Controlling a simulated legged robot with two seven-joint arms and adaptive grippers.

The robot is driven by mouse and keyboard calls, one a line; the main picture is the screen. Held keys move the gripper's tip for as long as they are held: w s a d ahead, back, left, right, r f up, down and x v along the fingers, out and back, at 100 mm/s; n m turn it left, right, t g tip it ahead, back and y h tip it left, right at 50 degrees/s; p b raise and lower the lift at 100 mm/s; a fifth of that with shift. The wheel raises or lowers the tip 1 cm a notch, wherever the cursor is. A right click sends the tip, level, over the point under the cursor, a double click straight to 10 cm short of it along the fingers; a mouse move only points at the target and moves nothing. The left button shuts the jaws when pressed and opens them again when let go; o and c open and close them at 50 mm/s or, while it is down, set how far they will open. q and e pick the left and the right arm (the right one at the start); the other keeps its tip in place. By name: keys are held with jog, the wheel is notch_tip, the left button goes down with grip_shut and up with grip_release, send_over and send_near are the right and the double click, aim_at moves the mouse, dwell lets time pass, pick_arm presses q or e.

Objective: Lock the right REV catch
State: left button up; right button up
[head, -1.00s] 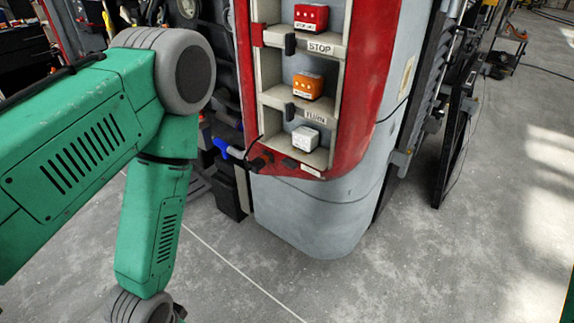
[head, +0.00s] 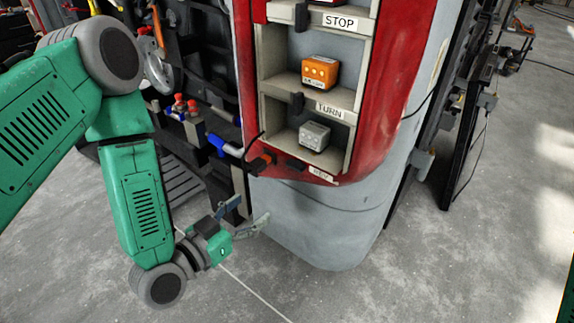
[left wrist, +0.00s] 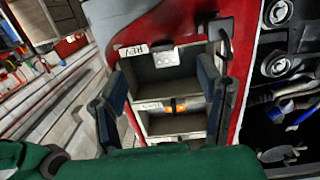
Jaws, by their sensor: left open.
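The red-framed lamp housing (head: 385,120) has stacked grey compartments. The lowest, labelled REV (head: 320,174), holds a light grey lamp block (head: 314,136). A dark catch-like piece (head: 290,162) lies at its lower lip, and another dark piece with an orange-red end (head: 262,159) sits at the frame's lower left. I cannot tell whether either is locked. My left gripper (head: 247,214) is open and empty, below and left of the REV compartment, apart from it. In the left wrist view its fingers (left wrist: 163,70) frame the compartments, with the REV label (left wrist: 133,49) upside down.
An orange block (head: 319,72) sits in the compartment above the TURN label (head: 332,112). Blue-handled and red-topped fittings (head: 190,106) stand left of the housing. A dark upright panel (head: 462,145) is at right. Grey floor below is clear.

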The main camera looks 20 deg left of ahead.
aim_at(292, 168)
pick_arm(q)
jog(key=shift+t, duration=0.6)
jog(key=x, duration=0.4)
jog(key=r+x, duration=0.1)
jog(key=x, duration=0.8)
jog(key=shift+w+a+r+b, duration=0.1)
jog(key=shift+a+r+b, duration=0.05)
jog(key=shift+r+b, duration=0.25)
jog(key=shift+w+d, duration=0.45)
jog(key=shift+w, duration=0.1)
jog(key=shift+d, duration=0.5)
jog(key=shift+a, duration=0.15)
jog(key=c, duration=0.9)
jog(key=shift+w+a+f, duration=0.1)
jog(key=shift+a, duration=0.15)
jog(key=shift+c, duration=1.2)
